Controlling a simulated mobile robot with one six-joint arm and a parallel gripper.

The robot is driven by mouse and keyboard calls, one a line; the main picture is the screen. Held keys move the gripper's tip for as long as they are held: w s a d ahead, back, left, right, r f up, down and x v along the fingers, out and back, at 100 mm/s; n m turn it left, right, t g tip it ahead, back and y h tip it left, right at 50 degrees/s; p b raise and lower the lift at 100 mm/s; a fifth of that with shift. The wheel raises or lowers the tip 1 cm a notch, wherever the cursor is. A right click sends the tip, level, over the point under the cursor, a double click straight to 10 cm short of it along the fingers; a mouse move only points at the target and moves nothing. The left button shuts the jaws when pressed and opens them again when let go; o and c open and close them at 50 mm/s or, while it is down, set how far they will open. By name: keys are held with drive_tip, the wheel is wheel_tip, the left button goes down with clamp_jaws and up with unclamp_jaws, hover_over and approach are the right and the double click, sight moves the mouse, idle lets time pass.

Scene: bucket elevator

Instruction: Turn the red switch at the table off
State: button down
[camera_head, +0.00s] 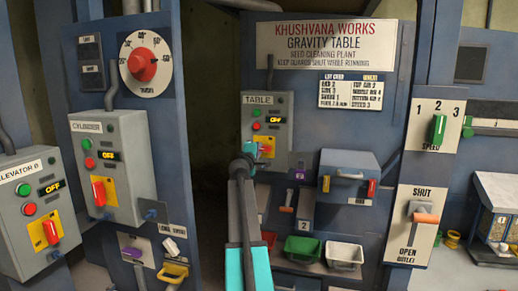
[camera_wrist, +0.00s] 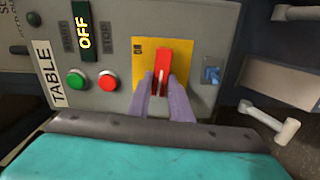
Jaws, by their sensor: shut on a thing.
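The grey TABLE control box (camera_head: 283,103) is on the blue panel in the head view. It fills the upper part of the wrist view (camera_wrist: 115,100). Its red switch handle (camera_wrist: 163,66) sits on a yellow plate (camera_wrist: 139,72) and lies crosswise to the box's height. My gripper (camera_wrist: 163,92) is shut on the red handle, with a finger on each side. In the head view my gripper (camera_head: 262,153) partly hides the switch. The box's display (camera_wrist: 84,33) reads OFF. A green button (camera_wrist: 77,81) and a red button (camera_wrist: 108,80) are beside it.
A blue padlock-like part (camera_wrist: 211,74) is on the box near the switch. A pale handle (camera_wrist: 270,122) juts out close to my gripper. In the head view, a blue housing (camera_head: 345,170) and green bin (camera_head: 305,248) are right of my arm. CYLINDER (camera_head: 125,175) and ELEVATOR boxes stand left.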

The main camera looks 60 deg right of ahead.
drive_tip(key=shift+f+n, duration=0.1)
drive_tip(key=shift+n, duration=0.4)
drive_tip(key=c, duration=1.6)
unclamp_jaws()
drive_tip(key=shift+a, duration=0.15)
drive_tip(key=shift+b+v, duration=1)
drive_tip(key=shift+v, duration=5.8)
drive_tip(key=shift+s, duration=0.1)
